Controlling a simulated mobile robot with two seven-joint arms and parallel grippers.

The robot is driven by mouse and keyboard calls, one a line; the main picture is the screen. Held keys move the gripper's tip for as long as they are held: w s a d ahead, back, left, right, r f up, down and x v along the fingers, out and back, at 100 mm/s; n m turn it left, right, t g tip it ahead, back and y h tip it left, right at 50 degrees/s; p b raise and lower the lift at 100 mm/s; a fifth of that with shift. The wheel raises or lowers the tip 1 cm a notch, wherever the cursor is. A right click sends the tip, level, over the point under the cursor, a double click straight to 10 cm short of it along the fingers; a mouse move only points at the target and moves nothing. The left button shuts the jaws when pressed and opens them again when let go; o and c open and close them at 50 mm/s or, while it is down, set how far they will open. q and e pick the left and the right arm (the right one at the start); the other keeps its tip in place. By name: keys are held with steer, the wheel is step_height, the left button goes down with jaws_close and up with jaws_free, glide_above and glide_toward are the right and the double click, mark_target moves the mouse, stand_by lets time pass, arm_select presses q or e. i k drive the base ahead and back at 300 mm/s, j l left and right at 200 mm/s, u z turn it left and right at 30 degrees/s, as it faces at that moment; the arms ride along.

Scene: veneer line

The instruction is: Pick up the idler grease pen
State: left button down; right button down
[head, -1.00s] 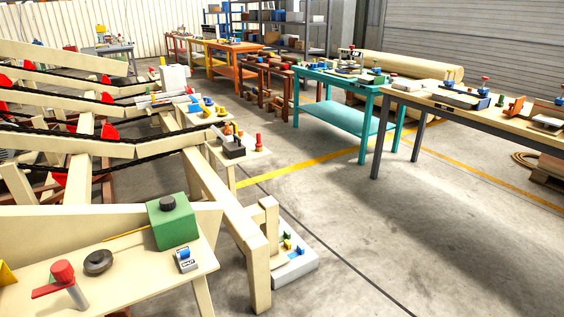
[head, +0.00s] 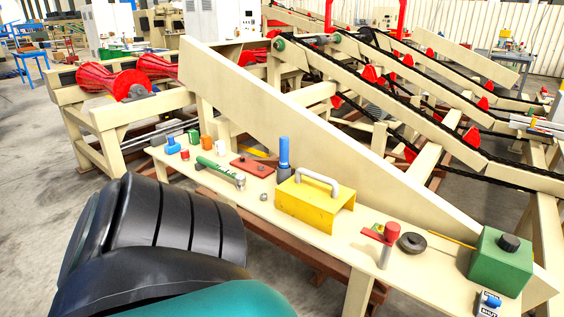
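A green tube with dark lettering and a grey metal end (head: 220,172) lies on the cream shelf (head: 330,240) in the head view. It looks like the idler grease pen, but I cannot read the lettering. It lies left of a dark red plate (head: 252,165) and behind a large black ribbed shape at the lower left. Nothing is seen holding it. Neither of my grippers shows in the head view.
The shelf also bears a yellow block with a grey handle (head: 315,205), a blue-topped cylinder (head: 284,158), a red-headed tool (head: 387,245), a black ring (head: 412,242) and a green box (head: 500,262). A sloping cream beam (head: 350,150) rises behind it.

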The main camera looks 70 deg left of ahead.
mark_target(284, 140)
steer(key=u, duration=2.15)
steer(key=i+l+z, duration=0.15)
steer(key=i+z, duration=0.2)
steer(key=i+l+z, duration=0.1)
steer(key=i+z, duration=0.25)
steer(key=k, duration=0.1)
